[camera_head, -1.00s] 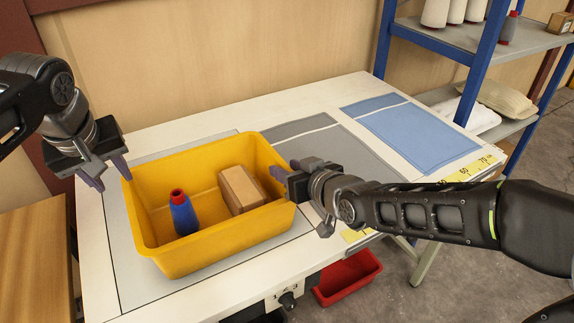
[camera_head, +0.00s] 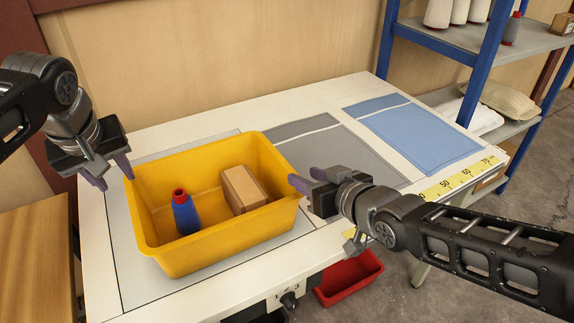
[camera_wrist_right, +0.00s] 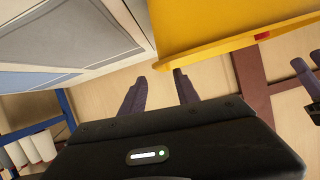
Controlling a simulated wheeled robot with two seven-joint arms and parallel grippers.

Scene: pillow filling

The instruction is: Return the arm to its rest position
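My right gripper (camera_head: 306,180) is just right of the yellow bin's right wall, its fingers pointing left toward the bin. In the right wrist view its two fingers (camera_wrist_right: 160,84) stand apart with nothing between them. My left gripper (camera_head: 110,178) hangs at the left, beside the bin's far left corner. Its two fingers are spread, with nothing seen between them. The yellow bin (camera_head: 206,263) stands on the table and also shows in the right wrist view (camera_wrist_right: 200,25).
A grey cloth (camera_head: 330,148) and a blue cloth (camera_head: 415,135) lie flat on the white table (camera_head: 250,105). A red bin (camera_head: 348,280) is below the table. Blue-framed shelves (camera_head: 484,60) stand at the right.

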